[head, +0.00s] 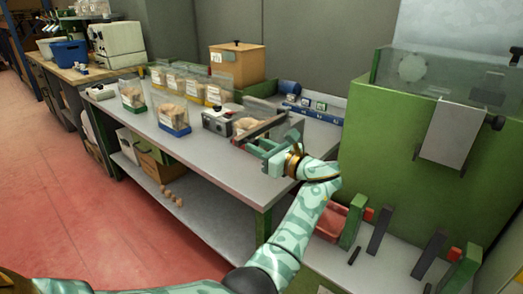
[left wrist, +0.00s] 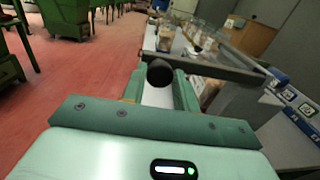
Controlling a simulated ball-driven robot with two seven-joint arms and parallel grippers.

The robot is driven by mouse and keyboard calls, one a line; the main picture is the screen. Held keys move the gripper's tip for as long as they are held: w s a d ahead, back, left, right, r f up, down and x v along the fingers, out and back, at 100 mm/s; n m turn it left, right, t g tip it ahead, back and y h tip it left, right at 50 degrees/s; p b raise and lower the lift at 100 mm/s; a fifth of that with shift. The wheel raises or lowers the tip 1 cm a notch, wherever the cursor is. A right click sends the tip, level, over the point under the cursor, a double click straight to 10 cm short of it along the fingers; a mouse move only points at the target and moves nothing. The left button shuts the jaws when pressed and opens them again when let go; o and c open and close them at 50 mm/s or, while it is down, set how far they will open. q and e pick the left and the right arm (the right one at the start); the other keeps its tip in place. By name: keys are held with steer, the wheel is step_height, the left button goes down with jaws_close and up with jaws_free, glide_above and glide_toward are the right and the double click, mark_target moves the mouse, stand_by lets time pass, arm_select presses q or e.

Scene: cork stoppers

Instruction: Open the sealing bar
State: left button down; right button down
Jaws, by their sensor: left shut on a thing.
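The sealing bar (head: 263,127) is a long grey bar near the front right of the workbench, slanting up to the right in the head view. In the left wrist view the bar (left wrist: 215,67) runs off to the right behind a round black knob (left wrist: 160,74). My left gripper (head: 264,151) is at the bar's near side. Its green fingers (left wrist: 160,88) stand on both sides of the knob and are shut on it. The bar's hinge and underside are hidden. My right gripper is not in view.
A grey box (head: 216,122) and a bag of corks (head: 244,125) sit by the bar. More cork bags (head: 174,115) in coloured trays stand to the left. A green machine (head: 400,150) blocks the right. The bench's front left (head: 185,150) is clear.

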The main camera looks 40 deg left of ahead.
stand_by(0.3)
arm_select(q)
steer(key=c, duration=1.1)
jaws_free()
steer(key=shift+d, duration=0.1)
steer(key=d, duration=0.5)
steer(key=s+d, duration=0.1)
steer(key=d, duration=0.4)
steer(key=s+d+p, duration=0.1)
steer(key=d, duration=0.5)
steer(key=shift+s, duration=0.15)
